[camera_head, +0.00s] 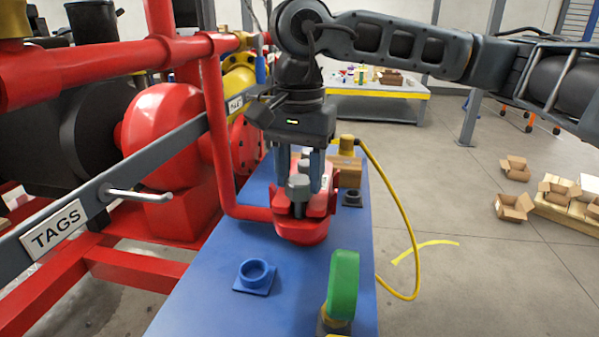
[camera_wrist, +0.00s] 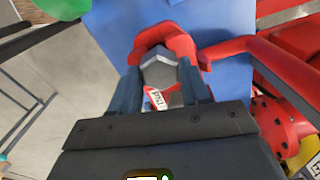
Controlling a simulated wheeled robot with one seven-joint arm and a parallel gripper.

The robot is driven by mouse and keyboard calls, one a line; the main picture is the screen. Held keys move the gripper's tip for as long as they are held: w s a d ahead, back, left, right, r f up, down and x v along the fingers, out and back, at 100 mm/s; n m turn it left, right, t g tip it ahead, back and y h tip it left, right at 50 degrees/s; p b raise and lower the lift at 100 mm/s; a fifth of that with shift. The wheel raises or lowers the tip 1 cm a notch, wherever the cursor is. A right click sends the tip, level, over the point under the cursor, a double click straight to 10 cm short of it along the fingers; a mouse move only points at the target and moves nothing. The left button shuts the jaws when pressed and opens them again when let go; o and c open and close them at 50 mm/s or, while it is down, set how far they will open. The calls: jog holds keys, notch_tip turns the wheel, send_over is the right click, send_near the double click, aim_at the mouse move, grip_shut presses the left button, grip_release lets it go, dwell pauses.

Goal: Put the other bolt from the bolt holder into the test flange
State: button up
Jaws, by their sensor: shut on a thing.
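A red flange-like block (camera_head: 300,228), which looks like the test flange, stands on the blue skid deck at the end of a red pipe. It also shows in the wrist view (camera_wrist: 181,42). My gripper (camera_head: 299,183) points down over it and is shut on a grey hex-headed bolt (camera_head: 299,190). In the wrist view the bolt's head (camera_wrist: 159,72) lies between the fingertips, over the red part. Whether the bolt is seated or held just above cannot be told. Another grey piece shows partly behind it. I cannot clearly identify the bolt holder.
A blue ring socket (camera_head: 256,273) and a green handwheel (camera_head: 343,285) stand on the deck in front. A dark socket (camera_head: 352,198), a brown block (camera_head: 347,172) and a yellow hose (camera_head: 404,210) are to the right. A "TAGS" rail (camera_head: 100,203) crosses at left.

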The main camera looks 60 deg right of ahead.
jog(key=shift+f+b, duration=0.55)
jog(key=shift+b, duration=0.1)
jog(key=o, duration=1.1)
jog(key=shift+o, duration=0.2)
jog(key=shift+r, duration=0.1)
notch_tip(320, 180, up, 8)
jog(key=shift+f, duration=0.2)
